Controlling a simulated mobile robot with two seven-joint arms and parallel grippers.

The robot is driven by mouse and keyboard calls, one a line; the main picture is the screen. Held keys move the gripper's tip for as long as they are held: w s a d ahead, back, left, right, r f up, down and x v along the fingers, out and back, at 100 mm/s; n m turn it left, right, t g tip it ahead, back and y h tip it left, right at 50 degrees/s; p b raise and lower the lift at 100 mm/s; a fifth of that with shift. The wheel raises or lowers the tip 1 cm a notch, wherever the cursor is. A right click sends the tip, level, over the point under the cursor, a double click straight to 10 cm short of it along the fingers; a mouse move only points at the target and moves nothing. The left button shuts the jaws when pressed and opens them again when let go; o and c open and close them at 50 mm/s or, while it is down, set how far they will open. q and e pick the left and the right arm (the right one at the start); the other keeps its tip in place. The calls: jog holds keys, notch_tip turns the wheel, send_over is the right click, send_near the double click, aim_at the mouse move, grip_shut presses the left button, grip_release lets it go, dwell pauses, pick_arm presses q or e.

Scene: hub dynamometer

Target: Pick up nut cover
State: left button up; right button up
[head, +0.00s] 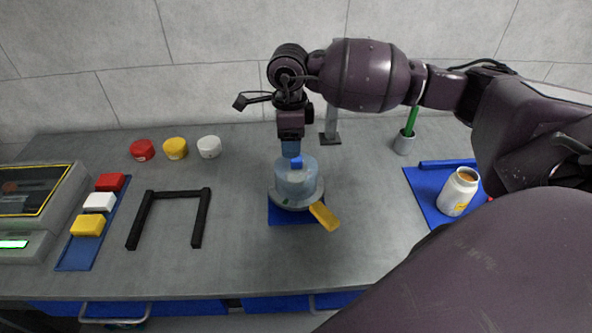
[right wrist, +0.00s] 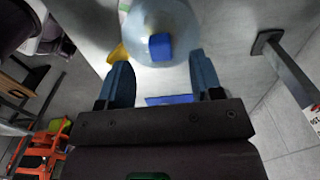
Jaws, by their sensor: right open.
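A pale, translucent round cover (head: 296,180) with a blue square knob (head: 296,162) on top, which I take for the nut cover, sits on a grey round base over a blue mat (head: 297,215). A yellow handle (head: 325,216) sticks out at its front right. My right gripper (head: 291,153) points down just above the cover, its blue fingers open and empty. In the right wrist view the knob (right wrist: 160,47) lies between the lines of the two fingers (right wrist: 160,62), with no visible contact. My left gripper is not in view.
A black U-shaped frame (head: 148,217) lies left of the cover. Red, yellow and white round caps (head: 175,148) stand behind it. A blue strip (head: 75,255) with coloured blocks and a device stand far left.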

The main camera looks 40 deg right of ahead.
aim_at(296, 172)
jog(key=shift+s+d+f, duration=0.1)
jog(key=shift+f, duration=1.3)
jog(key=shift+s+d+f, duration=0.1)
jog(key=shift+f, duration=1.3)
jog(key=c, duration=1)
jog(key=shift+r, duration=0.1)
